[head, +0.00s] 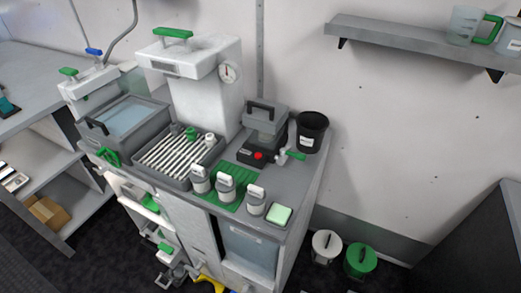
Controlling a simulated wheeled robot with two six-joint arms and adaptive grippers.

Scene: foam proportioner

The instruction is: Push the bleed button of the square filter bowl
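I cannot single out the square filter bowl or its bleed button with certainty. A translucent blue-grey square-sided container (250,250) shows in the front of the counter, low at the right, partly in shadow. A red button (258,156) sits on the front of a black and grey device (264,132) on the counter top. Several small white and grey canisters (225,188) stand in front of that device. Neither of my grippers can be made out in the head view.
A white machine (192,75) with a gauge stands at the back. A slatted tray (170,160), a basin (128,114) and a black bucket (311,130) crowd the counter. A white canister (326,246) and a green canister (361,260) stand on the floor. A shelf (400,40) hangs above.

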